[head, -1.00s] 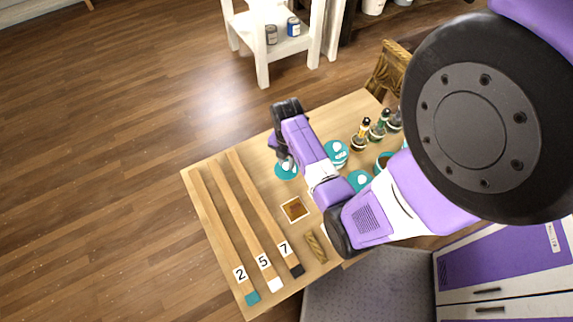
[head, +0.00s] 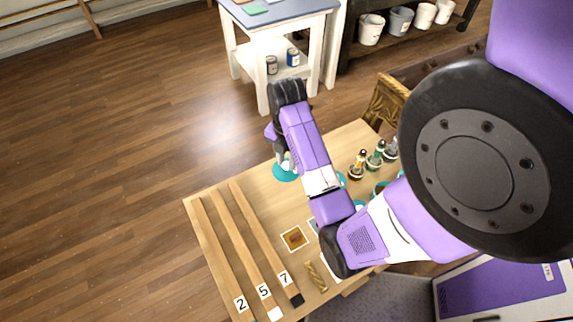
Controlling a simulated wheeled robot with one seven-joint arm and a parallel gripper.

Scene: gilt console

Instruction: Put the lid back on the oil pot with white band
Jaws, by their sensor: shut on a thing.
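My gripper (head: 284,159) points down over the far part of the wooden table. It is shut on a teal round lid (head: 286,174), which shows just below the fingers; the exact grip is partly hidden by my wrist. An open teal pot (head: 380,188) stands on the table to the right, partly hidden by my arm. Other teal pieces near my forearm show only as slivers. I cannot make out which pot has the white band.
Three wooden strips (head: 232,245) numbered 2, 5 and 7 lie at the left. A brown square tile (head: 294,238) lies mid-table. A white side table (head: 262,60) stands beyond.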

